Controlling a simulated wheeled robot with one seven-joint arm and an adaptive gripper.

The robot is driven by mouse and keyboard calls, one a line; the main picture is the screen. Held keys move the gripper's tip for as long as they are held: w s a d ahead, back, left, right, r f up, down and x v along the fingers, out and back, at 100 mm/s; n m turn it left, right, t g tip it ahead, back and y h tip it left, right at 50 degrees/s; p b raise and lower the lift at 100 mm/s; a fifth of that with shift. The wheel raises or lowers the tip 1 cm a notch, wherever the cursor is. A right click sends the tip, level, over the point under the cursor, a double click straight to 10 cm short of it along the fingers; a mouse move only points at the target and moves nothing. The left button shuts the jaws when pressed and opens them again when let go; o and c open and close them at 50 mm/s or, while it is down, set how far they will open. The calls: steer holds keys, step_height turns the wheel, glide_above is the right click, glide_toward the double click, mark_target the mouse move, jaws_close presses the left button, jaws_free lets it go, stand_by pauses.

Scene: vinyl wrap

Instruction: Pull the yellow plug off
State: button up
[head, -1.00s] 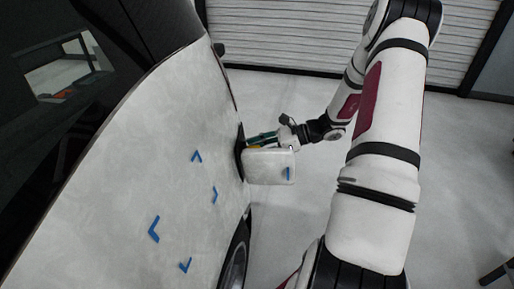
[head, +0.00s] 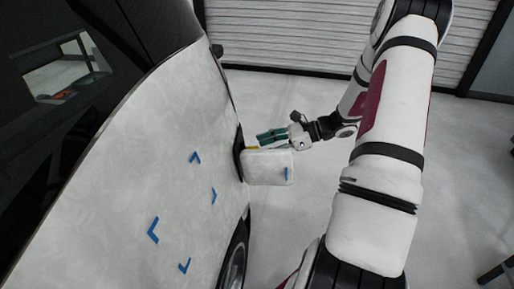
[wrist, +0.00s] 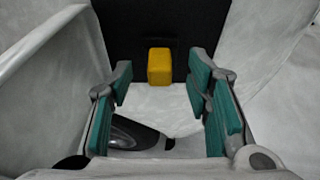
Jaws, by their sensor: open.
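The yellow plug (wrist: 159,66) is a small block standing out from a black panel (wrist: 140,22) in the wrist view, centred between my fingers and beyond their tips. In the head view a sliver of the yellow plug (head: 252,149) shows at the top edge of the white flap (head: 268,168) on the car's side. My gripper (wrist: 160,85) has green-padded fingers spread wide with nothing between them. In the head view my gripper (head: 271,136) is just right of the plug, above the flap, and apart from it.
The white-wrapped car body (head: 120,190) with blue tape marks fills the left. The flap sticks out below my gripper. Open grey floor (head: 300,215) lies to the right, with a shutter wall (head: 290,35) behind.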

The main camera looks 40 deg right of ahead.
steer(key=v, duration=1)
steer(key=shift+p, duration=0.3)
steer(key=shift+d+r, duration=0.1)
